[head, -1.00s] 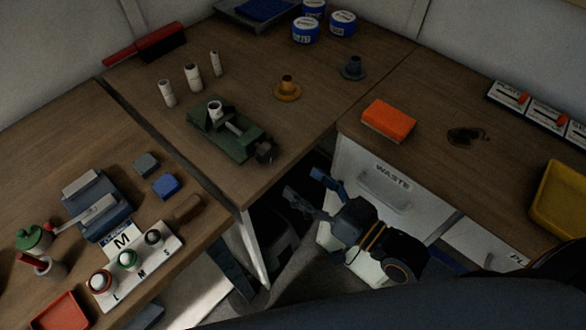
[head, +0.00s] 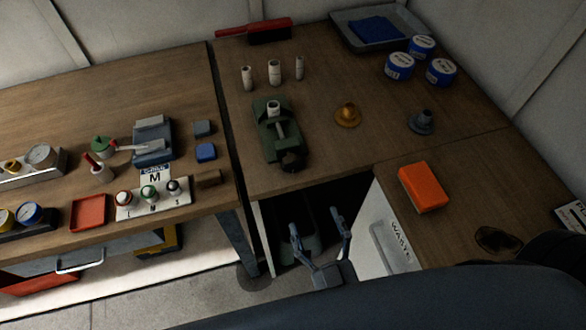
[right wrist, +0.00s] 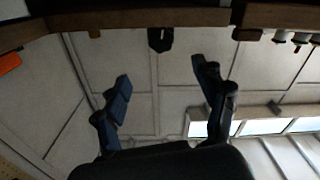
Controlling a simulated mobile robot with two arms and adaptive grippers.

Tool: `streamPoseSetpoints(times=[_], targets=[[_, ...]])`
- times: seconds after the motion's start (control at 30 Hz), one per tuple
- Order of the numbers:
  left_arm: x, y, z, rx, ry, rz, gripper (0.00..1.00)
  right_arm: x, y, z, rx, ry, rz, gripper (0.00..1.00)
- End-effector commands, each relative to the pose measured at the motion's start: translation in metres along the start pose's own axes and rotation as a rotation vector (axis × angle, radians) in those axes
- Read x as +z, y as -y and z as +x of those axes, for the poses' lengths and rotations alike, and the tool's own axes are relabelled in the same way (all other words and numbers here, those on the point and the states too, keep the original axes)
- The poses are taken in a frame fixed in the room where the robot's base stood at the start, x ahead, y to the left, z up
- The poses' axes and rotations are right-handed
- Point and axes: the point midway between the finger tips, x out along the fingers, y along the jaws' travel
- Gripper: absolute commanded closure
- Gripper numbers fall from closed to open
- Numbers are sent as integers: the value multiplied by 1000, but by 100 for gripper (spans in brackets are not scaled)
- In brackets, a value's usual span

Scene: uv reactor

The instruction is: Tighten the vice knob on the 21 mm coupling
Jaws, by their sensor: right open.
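A green vice (head: 268,140) stands at the front edge of the middle bench. A pale, dark-mouthed coupling (head: 273,109) is upright at its far end. I cannot read its size. The dark vice knob (head: 291,162) is at the near end, by the bench edge. My right gripper (head: 321,228) is open and empty in front of the bench, below the knob in the picture and apart from it. In the right wrist view, the open fingers (right wrist: 160,80) point towards a dark knob-like shape (right wrist: 160,39) at the bench edge. My left gripper is not in view.
Several white tubes (head: 274,72) stand behind the vice. An amber flanged part (head: 347,115) and a grey one (head: 421,122) stand right of it. An orange block (head: 422,187) lies on the right bench above the waste drawer (head: 390,247). The gap below the vice is dark.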

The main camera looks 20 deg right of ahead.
Motion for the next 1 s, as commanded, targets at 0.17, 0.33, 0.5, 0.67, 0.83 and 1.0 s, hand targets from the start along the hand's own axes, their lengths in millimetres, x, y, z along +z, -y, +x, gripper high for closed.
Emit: streamPoseSetpoints(times=[0.17,0.33,0.5,0.67,0.83,1.0], targets=[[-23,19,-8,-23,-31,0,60,-3,-2,28,2,-6,-1,29],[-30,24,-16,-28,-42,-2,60,-4,-1,64,1,-6,1,29],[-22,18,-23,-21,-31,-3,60,-3,-1,97,0,-4,2,29],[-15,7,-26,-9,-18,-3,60,-2,-1,120,0,-3,1,29],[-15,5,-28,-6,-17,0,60,-1,0,131,-2,-2,2,29],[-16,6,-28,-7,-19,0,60,0,0,133,-2,0,2,29]])
